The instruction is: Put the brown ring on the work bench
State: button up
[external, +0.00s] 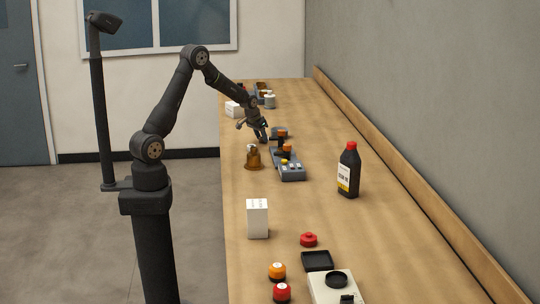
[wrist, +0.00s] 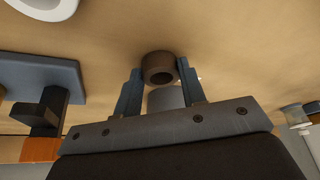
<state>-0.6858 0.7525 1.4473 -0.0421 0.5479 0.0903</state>
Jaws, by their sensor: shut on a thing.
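The brown ring (wrist: 158,68) is a short, thick ring with a dark hole, held between the fingertips of my gripper (wrist: 160,82) in the wrist view. The fingers are shut on it. The wooden work bench (wrist: 230,55) fills the background behind the ring; I cannot tell how far the ring is from its surface. In the external view my gripper (external: 263,137) points down over the far half of the bench (external: 310,125). The ring cannot be made out there.
A black bottle (external: 349,172) stands right, a white box (external: 257,219) nearer. Another white box (external: 234,109) stands behind.

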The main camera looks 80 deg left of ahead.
jog(key=shift+f, duration=0.1)
jog(key=o, duration=0.9)
jog(key=shift+o, duration=0.2)
jog(key=shift+s+r, duration=0.1)
jog(key=shift+r, duration=0.4)
jog(key=v, duration=1.1)
jog(key=shift+r, duration=0.15)
